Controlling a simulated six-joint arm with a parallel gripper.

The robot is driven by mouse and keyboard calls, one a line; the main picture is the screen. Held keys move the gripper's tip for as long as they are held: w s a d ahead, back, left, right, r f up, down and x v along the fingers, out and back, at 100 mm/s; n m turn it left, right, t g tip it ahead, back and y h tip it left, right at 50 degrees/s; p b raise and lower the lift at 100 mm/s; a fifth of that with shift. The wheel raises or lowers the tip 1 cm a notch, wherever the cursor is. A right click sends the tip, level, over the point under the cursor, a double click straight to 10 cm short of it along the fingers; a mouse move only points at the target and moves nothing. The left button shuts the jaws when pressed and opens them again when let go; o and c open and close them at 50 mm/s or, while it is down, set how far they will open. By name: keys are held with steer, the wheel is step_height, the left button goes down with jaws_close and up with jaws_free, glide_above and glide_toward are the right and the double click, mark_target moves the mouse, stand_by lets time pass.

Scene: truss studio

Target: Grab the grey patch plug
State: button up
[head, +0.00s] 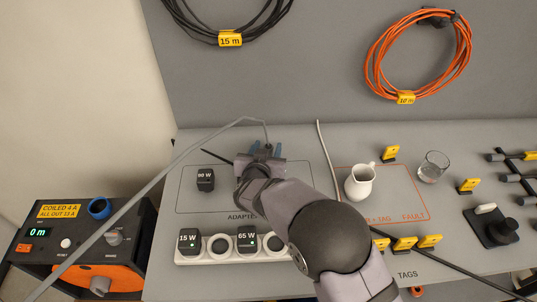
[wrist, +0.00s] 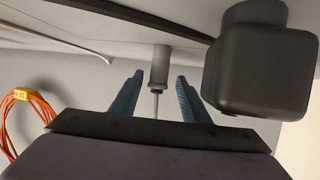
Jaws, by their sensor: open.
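The grey patch plug (wrist: 159,66) shows in the wrist view as a short grey cylinder with a thin lead running from it toward my gripper's palm. My gripper (wrist: 160,80) is open, with one blue finger on each side of the plug's line. A gap shows between the plug and each finger, and the plug looks just beyond or level with the fingertips. In the head view my gripper (head: 265,148) is over the back of the adapter area, and my wrist mostly hides the plug. A grey cable (head: 225,127) arches down to that spot.
A black 90 W adapter (head: 206,180) stands left of my gripper; it looms close in the wrist view (wrist: 262,65). A power strip (head: 205,247) with adapters lies in front. A white jug (head: 360,182) and a glass (head: 433,166) stand to the right. A white cable (head: 325,160) runs nearby.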

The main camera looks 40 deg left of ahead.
mark_target(269, 145)
steer(key=shift+p+x, duration=0.55)
steer(key=shift+x, duration=1.55)
steer(key=shift+w+d+r, duration=0.1)
steer(key=shift+w+r, duration=0.05)
jaws_close()
